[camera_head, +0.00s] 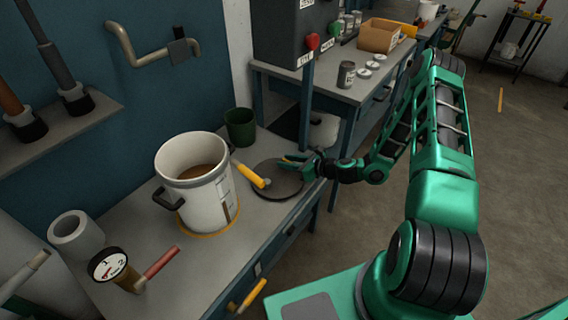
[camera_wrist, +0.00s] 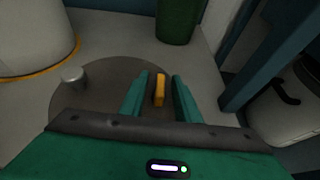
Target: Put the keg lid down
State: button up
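The keg lid (camera_head: 274,190) is a dark round disc lying flat on the grey bench, right of the white keg (camera_head: 207,205). In the wrist view the lid (camera_wrist: 110,75) spreads below and left of my fingers. A small yellow grip (camera_wrist: 159,90) stands between the two fingers, with a thin gap on each side. My gripper (camera_head: 298,162) is over the lid's far right part; it also shows in the wrist view (camera_wrist: 160,78) with its fingers apart. The head view does not show the yellow grip clearly.
The keg stands open with brown contents. A green bin (camera_head: 240,127) stands behind. A gauge (camera_head: 108,265) with a red handle is at front left. A second bench (camera_head: 340,95) is behind right.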

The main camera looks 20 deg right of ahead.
jog(key=v, duration=1.1)
jog(key=shift+s+d, duration=0.15)
jog(key=shift+d, duration=0.05)
jog(key=s+d+r+n+g+h, duration=0.3)
jog(key=s+d+r+n+g, duration=0.1)
jog(key=s+r+n, duration=0.7)
jog(key=s+d+r+n+g+h, duration=0.4)
jog(key=s+r+n+g, duration=0.3)
jog(key=s+r, duration=1.1)
jog(key=s+n, duration=0.4)
jog(key=shift+s+r+n, duration=0.25)
jog(key=shift+s+n, duration=0.05)
jog(key=shift+s, duration=0.1)
jog(key=shift+d, duration=0.2)
